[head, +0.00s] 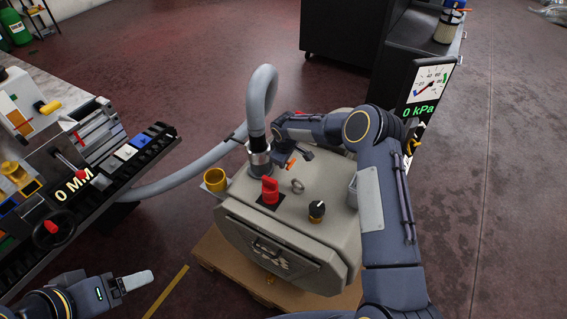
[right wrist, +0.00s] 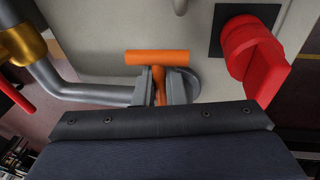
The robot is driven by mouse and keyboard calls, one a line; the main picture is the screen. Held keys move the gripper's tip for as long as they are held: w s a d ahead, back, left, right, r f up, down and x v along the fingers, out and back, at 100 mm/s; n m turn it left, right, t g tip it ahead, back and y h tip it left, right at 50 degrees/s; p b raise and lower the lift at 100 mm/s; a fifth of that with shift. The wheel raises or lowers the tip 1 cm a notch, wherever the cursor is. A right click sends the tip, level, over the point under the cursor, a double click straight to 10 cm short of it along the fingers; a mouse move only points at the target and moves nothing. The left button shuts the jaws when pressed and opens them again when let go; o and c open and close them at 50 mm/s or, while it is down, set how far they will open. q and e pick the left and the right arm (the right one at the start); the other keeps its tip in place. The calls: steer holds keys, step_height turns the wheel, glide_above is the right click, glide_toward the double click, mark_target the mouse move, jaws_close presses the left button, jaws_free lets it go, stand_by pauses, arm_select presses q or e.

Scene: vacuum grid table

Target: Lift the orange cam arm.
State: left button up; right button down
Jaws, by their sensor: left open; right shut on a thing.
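The orange cam arm (head: 290,164) is at the foot of the grey hose's metal coupling (head: 260,156), on top of the beige box. In the right wrist view the cam arm (right wrist: 157,57) shows as an orange cross bar with a short stem. My right gripper (right wrist: 163,88) is shut on that stem, with one grey finger on each side. In the head view my right gripper (head: 297,153) is small and partly hides the cam arm. My left gripper (head: 138,282) is open and empty at the lower left, apart from the box.
The beige box (head: 285,225) stands on a wooden pallet (head: 210,252). A gauge (head: 428,85) reads 0 kPa. A cluttered bench stands at left.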

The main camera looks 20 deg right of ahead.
stand_by(0.3)
steer(key=c, duration=1.6)
jaws_free()
steer(key=shift+o, duration=0.2)
steer(key=shift+r, duration=0.15)
steer(key=v, duration=0.7)
steer(key=shift+r+b, duration=0.3)
steer(key=shift+b, duration=0.1)
steer(key=shift+a, duration=0.1)
